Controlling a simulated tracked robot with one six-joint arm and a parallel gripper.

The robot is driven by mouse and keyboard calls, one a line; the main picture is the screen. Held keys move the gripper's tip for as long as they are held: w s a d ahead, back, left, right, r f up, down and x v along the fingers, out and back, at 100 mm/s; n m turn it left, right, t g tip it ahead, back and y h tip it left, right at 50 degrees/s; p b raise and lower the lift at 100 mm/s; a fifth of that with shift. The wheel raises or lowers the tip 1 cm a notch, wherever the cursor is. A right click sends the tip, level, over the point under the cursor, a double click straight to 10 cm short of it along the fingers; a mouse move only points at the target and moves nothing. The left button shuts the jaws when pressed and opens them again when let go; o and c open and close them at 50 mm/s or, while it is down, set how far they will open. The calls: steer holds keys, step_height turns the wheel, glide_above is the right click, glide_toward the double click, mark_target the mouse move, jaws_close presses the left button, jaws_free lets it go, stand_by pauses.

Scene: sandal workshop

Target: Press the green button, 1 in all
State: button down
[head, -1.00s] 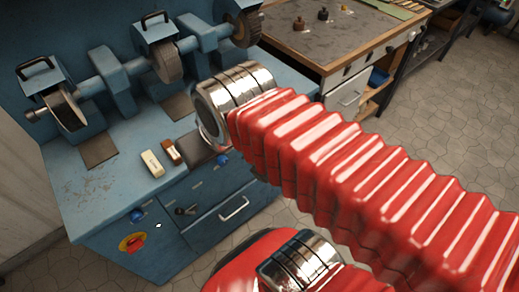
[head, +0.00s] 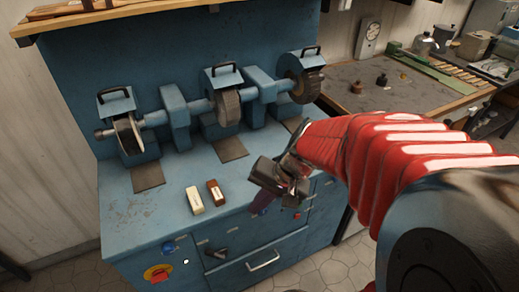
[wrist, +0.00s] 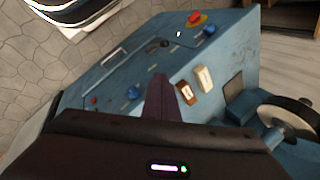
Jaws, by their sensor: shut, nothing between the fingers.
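I cannot make out a green button in either view. The blue grinding bench's front panel (head: 222,249) carries controls. A small pale spot (head: 186,262), its colour too faint to tell, lies right of a red button on a yellow plate (head: 158,273); the spot also shows in the wrist view (wrist: 178,33). My gripper (head: 261,206) points down near the bench's front edge, right of the pale spot and apart from it. In the wrist view its dark fingers (wrist: 160,84) are together and empty, in front of part of the bench.
A blue knob (head: 170,246) and a dark lever (head: 216,253) are on the panel, above a drawer handle (head: 263,261). A cream block (head: 195,200) and a brown block (head: 216,192) lie on the bench top. Grinding wheels (head: 228,106) stand behind. Floor in front is clear.

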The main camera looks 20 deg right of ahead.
steer(key=w+d+f+m+t+y, duration=0.2)
steer(key=w+d+f+m+t, duration=0.1)
steer(key=d+f+m, duration=0.9)
steer(key=s+d+f+m+t+h, duration=0.1)
steer(key=s+d+f+m, duration=0.1)
steer(key=d+f+m, duration=0.2)
steer(key=s+d+f+m+t+h, duration=0.1)
steer(key=s+d+f+m, duration=0.2)
steer(key=d+f, duration=0.5)
step_height(320, 180, down, 3)
steer(key=shift+s+f+m+t+h, duration=0.15)
steer(key=shift+s+m+t+h, duration=0.2)
steer(key=shift+m, duration=0.25)
steer(key=shift+w, duration=0.15)
steer(key=w, duration=0.8)
steer(key=shift+w+a, duration=0.2)
steer(key=shift+w, duration=0.2)
steer(key=shift+w, duration=0.8)
stand_by(1.4)
steer(key=shift+s, duration=0.85)
